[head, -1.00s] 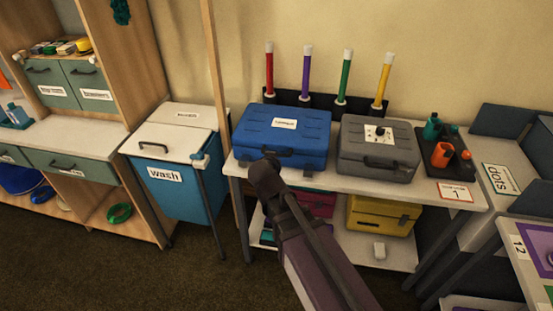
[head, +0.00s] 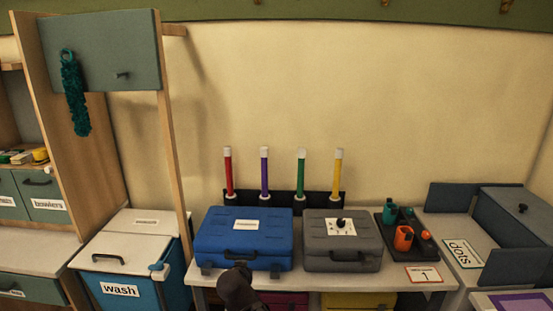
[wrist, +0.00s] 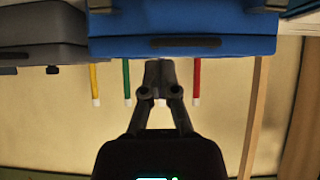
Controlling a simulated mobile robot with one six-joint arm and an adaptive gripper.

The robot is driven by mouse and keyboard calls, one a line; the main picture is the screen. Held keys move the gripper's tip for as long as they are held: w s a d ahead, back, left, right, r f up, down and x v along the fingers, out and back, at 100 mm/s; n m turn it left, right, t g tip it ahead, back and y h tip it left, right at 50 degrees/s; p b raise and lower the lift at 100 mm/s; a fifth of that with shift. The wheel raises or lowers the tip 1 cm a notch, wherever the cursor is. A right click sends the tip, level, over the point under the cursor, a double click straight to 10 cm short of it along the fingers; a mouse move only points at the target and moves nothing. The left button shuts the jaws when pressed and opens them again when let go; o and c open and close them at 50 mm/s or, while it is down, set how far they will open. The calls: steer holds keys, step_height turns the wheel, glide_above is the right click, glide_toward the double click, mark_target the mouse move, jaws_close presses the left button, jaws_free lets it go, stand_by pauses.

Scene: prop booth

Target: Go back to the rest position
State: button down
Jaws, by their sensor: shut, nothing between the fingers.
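My gripper (wrist: 160,72) is shut and empty in the wrist view, its fingers together. That view is upside down, and the blue case (wrist: 190,22) with its dark handle lies just past the fingertips. In the head view the dark end of my arm (head: 238,290) shows at the bottom edge, in front of the lower front of the blue case (head: 215,240). The fingers cannot be made out there, and most of the arm is out of frame. I cannot tell whether the gripper touches the case.
A grey case (head: 325,258) sits right of the blue one on the table (head: 395,283). Behind stand red, purple, green and yellow sticks in a black rack (head: 282,200). A dark tray (head: 420,250) holds orange and teal items. The wash bin (head: 150,290) is left.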

steer(key=s+d+f+g+p, duration=0.1)
steer(key=s+d+g, duration=0.4)
steer(key=d, duration=0.9)
steer(key=s+d+f+g+p, duration=0.1)
steer(key=s+d+g+p, duration=0.3)
steer(key=d, duration=0.9)
steer(key=shift+s+d+g+y, duration=0.3)
steer(key=shift+s+d+g, duration=0.1)
steer(key=shift+s+g, duration=0.55)
steer(key=shift+f, duration=0.1)
